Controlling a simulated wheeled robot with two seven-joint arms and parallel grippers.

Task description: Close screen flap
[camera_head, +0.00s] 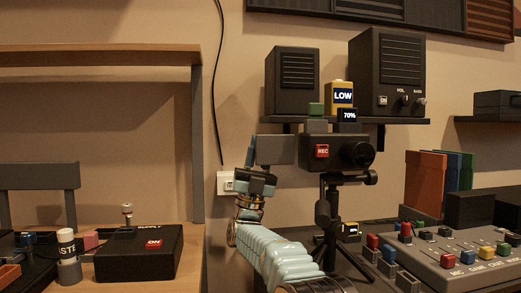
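A black video camera (341,150) with a red REC label stands on a tripod (328,215). Its grey screen flap (276,150) sticks out to the left from the camera body, standing open. My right gripper (251,158) reaches up from below, its fingers pointing upward at the left outer edge of the flap. The fingers overlap the flap's lower left part in the head view. I cannot tell whether they touch it, or how far apart they are. My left gripper is not in view.
A shelf (400,121) with two black speakers and a yellow LOW battery (341,94) is just above the camera. A mixer console (450,262) is at right. A wooden desk (190,240) with a black ON box (139,254) is at left.

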